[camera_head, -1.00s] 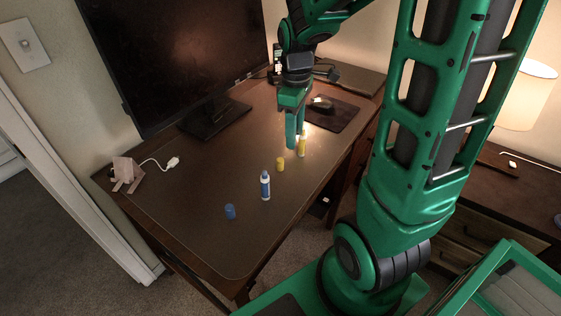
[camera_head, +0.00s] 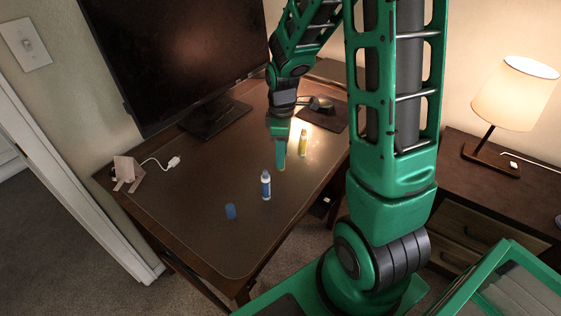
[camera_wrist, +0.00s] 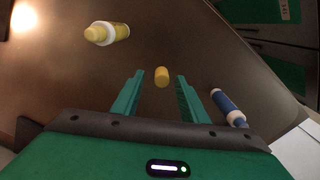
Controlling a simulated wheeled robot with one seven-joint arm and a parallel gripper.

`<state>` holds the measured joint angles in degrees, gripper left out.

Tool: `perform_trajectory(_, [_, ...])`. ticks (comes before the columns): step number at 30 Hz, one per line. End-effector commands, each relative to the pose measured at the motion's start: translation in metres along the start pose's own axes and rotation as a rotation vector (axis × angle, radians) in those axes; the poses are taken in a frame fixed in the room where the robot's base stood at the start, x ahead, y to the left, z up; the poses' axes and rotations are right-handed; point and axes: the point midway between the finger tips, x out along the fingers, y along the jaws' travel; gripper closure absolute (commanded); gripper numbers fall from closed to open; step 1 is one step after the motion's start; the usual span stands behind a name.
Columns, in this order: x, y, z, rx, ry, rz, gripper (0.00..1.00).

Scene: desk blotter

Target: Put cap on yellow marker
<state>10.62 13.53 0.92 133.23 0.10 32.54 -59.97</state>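The yellow marker (camera_head: 303,142) stands upright and uncapped-looking on the desk blotter; it also shows at the upper left of the wrist view (camera_wrist: 107,33). The yellow cap (camera_wrist: 162,76) appears between and beyond the fingertips in the wrist view. In the head view it is almost wholly hidden by my gripper (camera_head: 279,162). My gripper in the wrist view (camera_wrist: 159,82) is open, with clear gaps between both fingers and the cap. I cannot tell the remaining height above it.
A blue marker (camera_head: 266,186) stands upright near the gripper, with a blue cap (camera_head: 231,211) toward the front left. A monitor (camera_head: 175,55) fills the back left. A mouse (camera_head: 321,103) and its dark pad lie behind. The blotter's left middle is clear.

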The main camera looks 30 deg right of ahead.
Motion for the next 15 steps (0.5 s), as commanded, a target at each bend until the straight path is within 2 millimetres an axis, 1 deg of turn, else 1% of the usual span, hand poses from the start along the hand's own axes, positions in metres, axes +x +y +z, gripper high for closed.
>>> perform_trajectory(1, [0.009,-0.001,0.0,0.0,-0.002,-0.003,0.6])
perform_trajectory(6, [0.026,-0.001,0.0,0.001,-0.001,-0.002,0.6])
perform_trajectory(14, [0.029,0.0,0.0,0.001,0.0,0.001,0.6])
perform_trajectory(15, [0.029,0.0,0.0,0.001,0.0,0.0,0.63])
